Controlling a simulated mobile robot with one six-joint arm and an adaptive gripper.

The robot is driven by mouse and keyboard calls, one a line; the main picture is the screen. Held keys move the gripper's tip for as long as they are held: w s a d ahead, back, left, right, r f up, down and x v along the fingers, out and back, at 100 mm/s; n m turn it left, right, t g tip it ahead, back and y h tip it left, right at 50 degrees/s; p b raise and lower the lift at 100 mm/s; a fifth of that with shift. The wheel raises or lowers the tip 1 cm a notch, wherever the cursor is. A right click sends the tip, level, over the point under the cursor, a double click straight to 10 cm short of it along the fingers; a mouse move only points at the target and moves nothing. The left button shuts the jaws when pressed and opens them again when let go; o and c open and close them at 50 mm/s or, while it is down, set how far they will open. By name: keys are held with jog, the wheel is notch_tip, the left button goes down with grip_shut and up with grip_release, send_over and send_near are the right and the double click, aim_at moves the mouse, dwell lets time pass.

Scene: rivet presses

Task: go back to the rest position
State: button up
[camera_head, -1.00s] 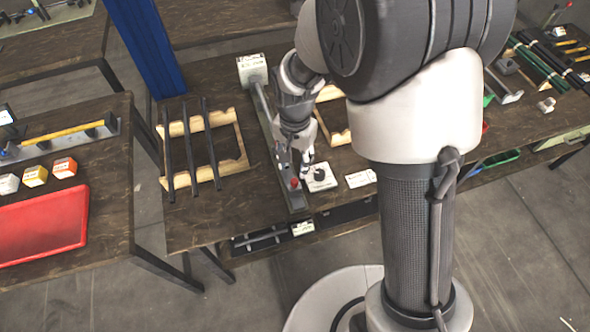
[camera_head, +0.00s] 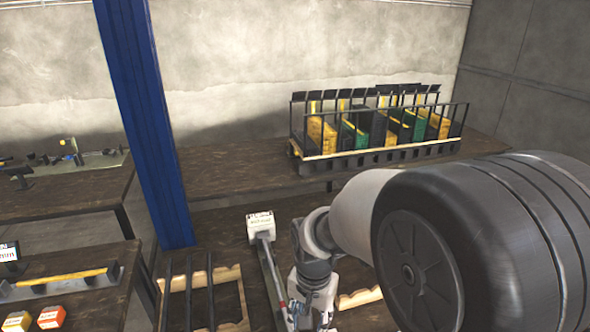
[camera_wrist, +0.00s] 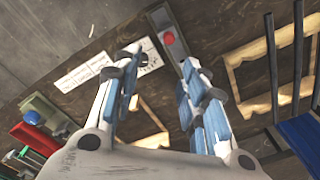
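My gripper (camera_wrist: 160,62) is open in the wrist view, its blue-and-white fingers apart with nothing between them. In the wrist view the rail's end with a red button (camera_wrist: 168,38) lies beyond the fingertips. A white plate with a dark round part (camera_wrist: 148,55) is partly hidden behind the left finger.
A wooden rack with dark bars (camera_head: 228,296) stands left of the rail. A blue post (camera_head: 145,110) rises behind it. A black rack of yellow and green pieces (camera_head: 385,130) stands on the back table. White label cards (camera_wrist: 84,72) lie on the bench.

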jog(key=s+d+r+n+t, duration=0.1)
jog(key=s+d+r, duration=0.25)
jog(key=r, duration=0.25)
jog(key=s+d+r+n+t, duration=0.1)
jog(key=s+d+r, duration=0.2)
jog(key=s+r, duration=0.25)
jog(key=s+d+r+n+t, duration=0.2)
jog(key=s+d+r+n, duration=0.1)
jog(key=s, duration=0.6)
jog(key=shift+s+d+r, duration=0.35)
jog(key=shift+d+r, duration=0.1)
jog(key=shift+d, duration=0.25)
